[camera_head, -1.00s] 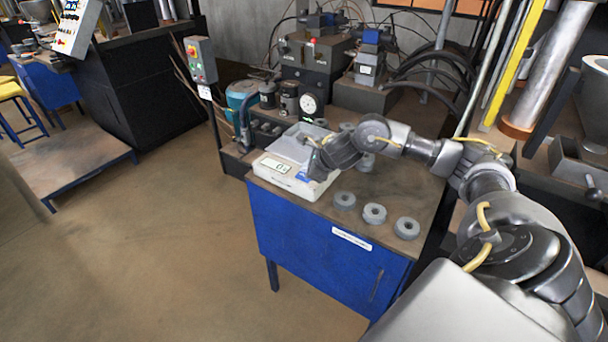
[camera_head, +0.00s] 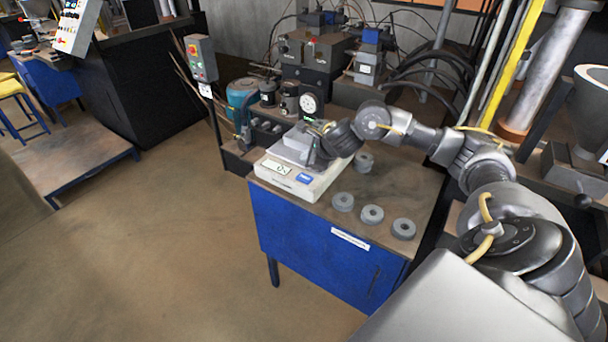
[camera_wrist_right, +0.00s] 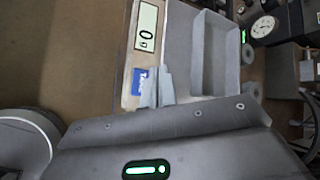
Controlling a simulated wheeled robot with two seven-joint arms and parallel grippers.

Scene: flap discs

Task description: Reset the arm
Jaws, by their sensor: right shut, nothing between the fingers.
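My right gripper (camera_head: 311,160) is over the right side of the white scale (camera_head: 309,187), with its fingers together and nothing between them. In the right wrist view the closed fingertips (camera_wrist_right: 157,88) point at the scale's grey plate, beside the blue label. Whether they touch the plate is not clear. The scale's display (camera_wrist_right: 147,28) reads 0. A grey open tray (camera_wrist_right: 213,55) sits on the scale. Grey flap discs stand on the cabinet top: one (camera_head: 343,201), another (camera_head: 372,214) and a third (camera_head: 403,229) along the front. My left gripper is not in view.
The blue cabinet (camera_head: 315,240) carries the scale and discs. Another grey disc (camera_head: 363,162) lies behind, near my right forearm. A dial gauge (camera_head: 309,103) and machinery stand at the back. A control box on a post (camera_head: 201,58) is at the left. The floor in front is clear.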

